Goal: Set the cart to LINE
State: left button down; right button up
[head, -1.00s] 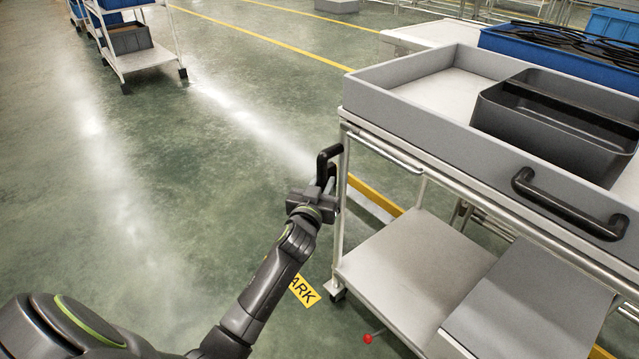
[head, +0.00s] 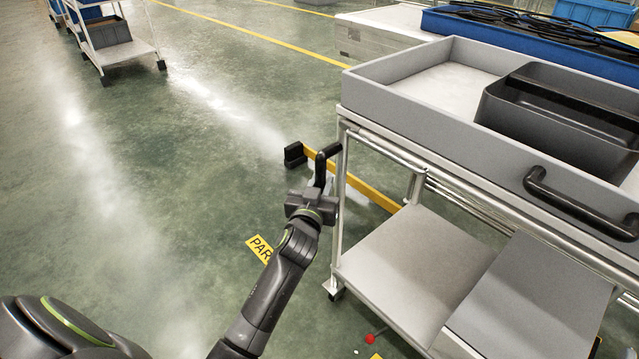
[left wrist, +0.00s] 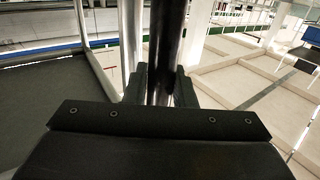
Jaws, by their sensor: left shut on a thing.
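The cart (head: 400,107) stands at the right in the head view, with a grey tray top, pale legs and a lower shelf (head: 412,250). A dark upright handle (head: 322,160) sticks out at its near left corner. My left gripper (head: 317,192) is shut on this handle. In the left wrist view the dark handle bar (left wrist: 166,45) runs between the two fingers of the gripper (left wrist: 161,88). A red knob (head: 370,339) shows low beside the shelf. My right gripper is not in view. No LINE label is readable.
A yellow floor label (head: 260,248) reading "PAR", partly hidden by my arm, lies left of the cart. Another cart (head: 122,57) stands far left. The floor between is clear.

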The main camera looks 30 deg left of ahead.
pick_arm(q)
jog(key=shift+d, duration=0.15)
jog(key=shift+s+f, duration=0.1)
jog(key=shift+f, duration=0.05)
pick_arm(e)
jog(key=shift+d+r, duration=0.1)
pick_arm(q)
jog(key=c, duration=1.5)
grip_release()
jog(key=shift+d, duration=0.1)
jog(key=shift+o, duration=1.2)
jog(key=shift+d, duration=0.15)
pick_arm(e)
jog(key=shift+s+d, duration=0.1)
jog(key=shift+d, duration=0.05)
